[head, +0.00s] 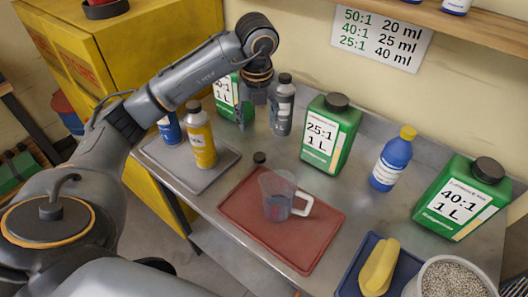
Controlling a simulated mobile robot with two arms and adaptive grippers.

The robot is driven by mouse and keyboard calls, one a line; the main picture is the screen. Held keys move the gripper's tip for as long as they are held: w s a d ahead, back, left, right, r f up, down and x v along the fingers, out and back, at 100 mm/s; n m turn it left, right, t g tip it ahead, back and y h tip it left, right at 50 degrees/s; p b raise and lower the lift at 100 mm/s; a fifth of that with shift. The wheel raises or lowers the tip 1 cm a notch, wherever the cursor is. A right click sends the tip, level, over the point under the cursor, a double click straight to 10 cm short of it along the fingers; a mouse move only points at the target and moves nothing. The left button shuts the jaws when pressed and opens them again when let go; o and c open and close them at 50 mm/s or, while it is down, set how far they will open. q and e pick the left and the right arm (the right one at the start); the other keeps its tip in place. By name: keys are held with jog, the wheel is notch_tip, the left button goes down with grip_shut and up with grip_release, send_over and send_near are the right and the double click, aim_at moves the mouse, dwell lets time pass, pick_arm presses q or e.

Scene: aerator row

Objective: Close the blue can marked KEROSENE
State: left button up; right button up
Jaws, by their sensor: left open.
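A blue can (169,130) with a white label stands on the grey tray at the left; my left arm hides its top, so I cannot tell whether it has a cap. A blue bottle (391,164) with a white label and a yellow cap on stands upright at the right. I cannot read KEROSENE on either. A small black cap (259,157) lies loose on the table behind the red tray. My left gripper (258,112) points down, open and empty, between a green can (224,98) and a grey bottle (283,110). My right gripper is out of view.
A yellow can (201,142) shares the grey tray (213,176). A measuring jug (277,203) stands on the red tray (306,256). Green cans marked 25:1 (340,111) and 40:1 (484,173) stand behind and right. A yellow sponge (378,267) is in front.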

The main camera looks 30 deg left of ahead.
pick_arm(q)
jog(key=p, duration=0.1)
send_over(260, 156)
jog(key=s, duration=0.1)
jog(key=f, duration=0.7)
jog(key=shift+s+f, duration=0.2)
jog(key=shift+f, duration=0.1)
jog(key=shift+w+f, duration=0.1)
jog(key=shift+f, duration=0.3)
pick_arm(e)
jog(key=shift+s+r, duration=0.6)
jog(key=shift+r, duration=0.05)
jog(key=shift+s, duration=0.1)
pick_arm(q)
jog(key=shift+f+p, duration=0.25)
jog(key=shift+p, duration=0.2)
jog(key=shift+w+f+p, duration=0.25)
jog(key=shift+f+p, duration=0.15)
jog(key=shift+f, duration=0.8)
jog(key=shift+w+f+p, duration=0.2)
jog(key=shift+f+p, duration=0.15)
jog(key=shift+f, duration=0.8)
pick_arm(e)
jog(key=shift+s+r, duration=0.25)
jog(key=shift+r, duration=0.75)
